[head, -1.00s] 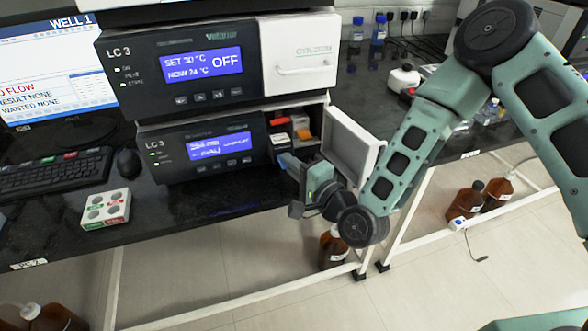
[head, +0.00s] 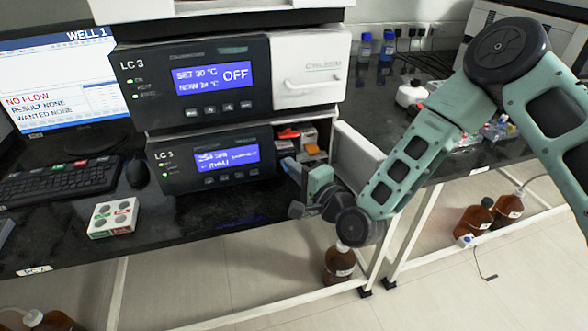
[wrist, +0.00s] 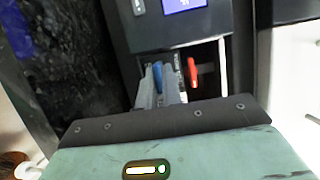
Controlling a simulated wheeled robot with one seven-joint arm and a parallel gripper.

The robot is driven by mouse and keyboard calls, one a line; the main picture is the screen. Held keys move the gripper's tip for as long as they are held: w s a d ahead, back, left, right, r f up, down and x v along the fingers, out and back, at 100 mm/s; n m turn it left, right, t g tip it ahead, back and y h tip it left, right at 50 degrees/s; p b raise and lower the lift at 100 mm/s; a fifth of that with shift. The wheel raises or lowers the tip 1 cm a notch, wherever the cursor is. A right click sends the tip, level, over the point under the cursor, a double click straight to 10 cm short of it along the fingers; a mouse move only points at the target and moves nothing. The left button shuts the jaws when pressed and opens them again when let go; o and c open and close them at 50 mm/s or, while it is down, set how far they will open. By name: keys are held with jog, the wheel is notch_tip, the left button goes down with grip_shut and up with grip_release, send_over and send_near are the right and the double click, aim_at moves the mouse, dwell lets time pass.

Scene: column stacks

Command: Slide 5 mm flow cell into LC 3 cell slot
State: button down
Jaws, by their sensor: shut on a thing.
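The lower LC 3 unit (head: 180,172) has an open bay (head: 309,133) at its right end, with its white door (head: 352,155) swung out to the right. My gripper (head: 291,166) is at the front of this bay. In the wrist view my gripper (wrist: 163,92) is shut on a small blue-topped piece (wrist: 158,72), seemingly the 5 mm flow cell. Most of that piece is hidden between the fingers. A red part (wrist: 192,72) stands in the bay to its right. I cannot tell whether the held piece touches the slot.
The upper LC 3 unit (head: 215,85) sits above the bay and shows OFF. A white box with round wells (head: 113,218), a mouse (head: 138,169) and a keyboard (head: 62,182) lie on the bench at left. Brown bottles (head: 338,264) stand below the bench.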

jog(key=c, duration=1.5)
grip_release()
jog(key=shift+s+d, duration=0.1)
jog(key=shift+s, duration=0.05)
jog(key=p+v, duration=0.4)
jog(key=v, duration=1.3)
